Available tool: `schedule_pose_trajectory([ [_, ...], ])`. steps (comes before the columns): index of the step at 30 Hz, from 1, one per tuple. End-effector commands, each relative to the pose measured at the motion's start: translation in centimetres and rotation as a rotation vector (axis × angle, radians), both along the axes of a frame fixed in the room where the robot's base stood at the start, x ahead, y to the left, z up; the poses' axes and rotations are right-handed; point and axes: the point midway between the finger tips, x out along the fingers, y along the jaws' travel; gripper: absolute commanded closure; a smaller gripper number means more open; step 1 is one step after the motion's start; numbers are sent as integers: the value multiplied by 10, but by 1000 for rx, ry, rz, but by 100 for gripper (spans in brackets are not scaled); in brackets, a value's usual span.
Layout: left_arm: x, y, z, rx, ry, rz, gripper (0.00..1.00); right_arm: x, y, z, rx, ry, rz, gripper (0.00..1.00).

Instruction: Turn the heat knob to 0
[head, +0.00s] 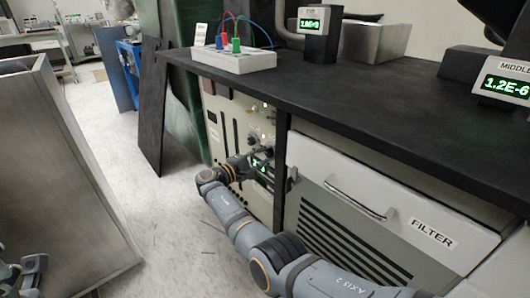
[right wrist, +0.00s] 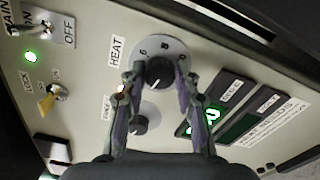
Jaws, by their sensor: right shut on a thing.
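In the right wrist view, the heat knob (right wrist: 159,72) is a dark round knob on a pale dial plate with printed numbers, beside a HEAT label (right wrist: 116,51). The fingertips of my right gripper (right wrist: 158,80) are on either side of the knob and shut on it. I cannot read the knob's exact setting. In the head view, my right gripper (head: 262,146) reaches the panel (head: 229,120) under the bench, and its wrist hides part of the controls. A grey part of my left arm shows at the bottom left corner; the state of its gripper is unclear.
The black bench top (head: 330,95) overhangs the panel.

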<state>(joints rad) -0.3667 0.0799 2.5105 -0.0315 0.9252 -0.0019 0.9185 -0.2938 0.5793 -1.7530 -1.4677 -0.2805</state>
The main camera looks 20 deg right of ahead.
Motion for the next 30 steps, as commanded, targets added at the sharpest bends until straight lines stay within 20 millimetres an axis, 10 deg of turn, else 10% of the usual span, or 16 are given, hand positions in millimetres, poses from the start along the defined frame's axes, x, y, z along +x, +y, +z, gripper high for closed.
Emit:
schedule_pose_trajectory([
  [30,0,0,24,2,6,-20,46,1,0,0,-306,844,2,100],
])
